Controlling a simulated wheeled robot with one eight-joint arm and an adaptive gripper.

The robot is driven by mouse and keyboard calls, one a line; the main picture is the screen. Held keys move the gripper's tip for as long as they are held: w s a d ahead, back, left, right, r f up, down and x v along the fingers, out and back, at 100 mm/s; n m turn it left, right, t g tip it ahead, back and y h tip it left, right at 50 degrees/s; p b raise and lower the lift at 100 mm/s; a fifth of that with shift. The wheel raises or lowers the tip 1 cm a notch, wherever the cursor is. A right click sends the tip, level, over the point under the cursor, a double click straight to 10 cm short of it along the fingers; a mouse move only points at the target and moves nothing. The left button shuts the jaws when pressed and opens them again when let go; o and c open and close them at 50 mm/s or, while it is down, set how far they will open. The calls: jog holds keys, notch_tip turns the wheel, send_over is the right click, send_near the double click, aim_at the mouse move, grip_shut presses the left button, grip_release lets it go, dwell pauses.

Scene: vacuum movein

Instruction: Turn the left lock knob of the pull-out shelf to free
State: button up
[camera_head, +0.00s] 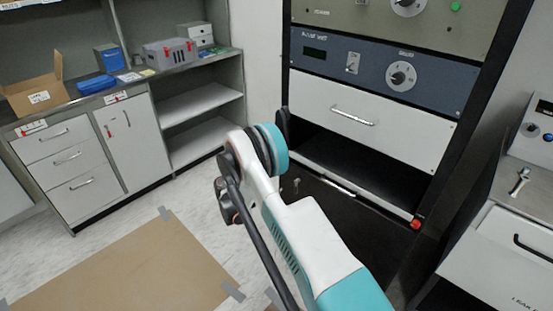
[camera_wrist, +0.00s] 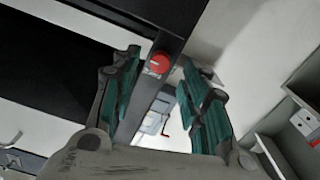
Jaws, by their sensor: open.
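The left lock knob (camera_wrist: 159,63) is a red round knob by the rack's dark corner post in the wrist view. My gripper (camera_wrist: 162,58) is open, with its teal-padded fingers on either side of the knob in the picture. I cannot tell whether either finger touches it. The pull-out shelf's pale front edge (camera_wrist: 100,22) runs up to the knob. In the head view the shelf front (camera_head: 385,205) lies low in the rack. My arm hides the left knob there and most of my gripper. The right red knob (camera_head: 416,224) is visible at the shelf's other end.
A white drawer (camera_head: 360,115) and a blue panel (camera_head: 395,78) sit above the shelf's dark opening. A grey cabinet (camera_head: 205,105) stands left of the rack, and a bench unit (camera_head: 500,245) stands right. Brown cardboard (camera_head: 130,270) is taped to the floor.

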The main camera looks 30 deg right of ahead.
jog(key=shift+x, duration=1.05)
grip_shut()
jog(key=shift+n, duration=0.4)
jog(key=shift+w+a+f+n, duration=0.1)
jog(key=shift+n, duration=8.5)
